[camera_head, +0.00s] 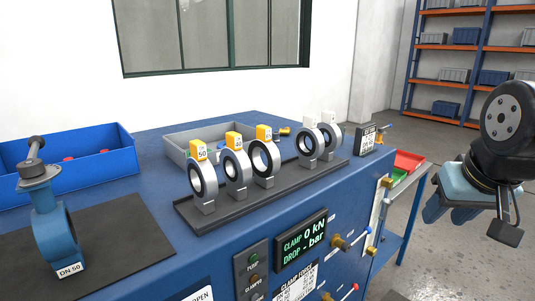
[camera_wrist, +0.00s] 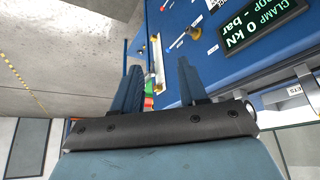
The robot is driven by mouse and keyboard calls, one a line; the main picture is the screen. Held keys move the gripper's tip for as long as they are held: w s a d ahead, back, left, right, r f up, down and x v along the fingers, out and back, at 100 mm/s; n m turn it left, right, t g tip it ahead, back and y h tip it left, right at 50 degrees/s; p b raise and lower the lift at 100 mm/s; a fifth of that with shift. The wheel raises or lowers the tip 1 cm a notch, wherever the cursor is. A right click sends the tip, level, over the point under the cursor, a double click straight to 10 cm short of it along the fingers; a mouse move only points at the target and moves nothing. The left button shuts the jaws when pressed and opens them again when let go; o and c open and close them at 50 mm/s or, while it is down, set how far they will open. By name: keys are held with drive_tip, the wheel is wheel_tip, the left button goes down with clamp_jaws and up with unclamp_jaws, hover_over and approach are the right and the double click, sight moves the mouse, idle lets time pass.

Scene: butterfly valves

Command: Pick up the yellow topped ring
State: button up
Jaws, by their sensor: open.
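Three rings with yellow to orange tops stand upright in a row on a dark rack (camera_head: 262,203) on the blue bench: a left one (camera_head: 198,151) marked 50, a middle one (camera_head: 233,140) and a right one (camera_head: 264,132). Two white-topped rings (camera_head: 311,121) stand farther right on the same rack. My gripper (camera_head: 450,212) is at the right of the head view, off the bench's right end and well apart from the rings. In the wrist view my gripper (camera_wrist: 158,70) is open with nothing between its fingers.
A blue valve body (camera_head: 48,225) marked DN 50 stands on a dark mat at the left. A blue bin (camera_head: 95,165) and a grey tray (camera_head: 178,147) lie behind. The front panel has a clamp display (camera_head: 302,240) and protruding knobs. Open floor lies right of the bench.

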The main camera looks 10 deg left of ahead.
drive_tip(key=shift+w+d, duration=0.15)
drive_tip(key=shift+w, duration=0.45)
drive_tip(key=shift+o, duration=0.9)
drive_tip(key=shift+w+r, duration=0.1)
drive_tip(key=shift+r, duration=0.05)
drive_tip(key=shift+o, duration=0.5)
drive_tip(key=w+a+r+n+y, duration=0.1)
drive_tip(key=w+a+r+n, duration=0.1)
drive_tip(key=w+a+r, duration=0.3)
drive_tip(key=shift+w+a+r+n+g, duration=0.3)
drive_tip(key=shift+w+r, duration=0.35)
drive_tip(key=shift+r, duration=0.05)
drive_tip(key=n+g+y, duration=0.2)
drive_tip(key=n, duration=0.5)
approach(265, 126)
drive_tip(key=x, duration=1.3)
drive_tip(key=shift+s, duration=0.15)
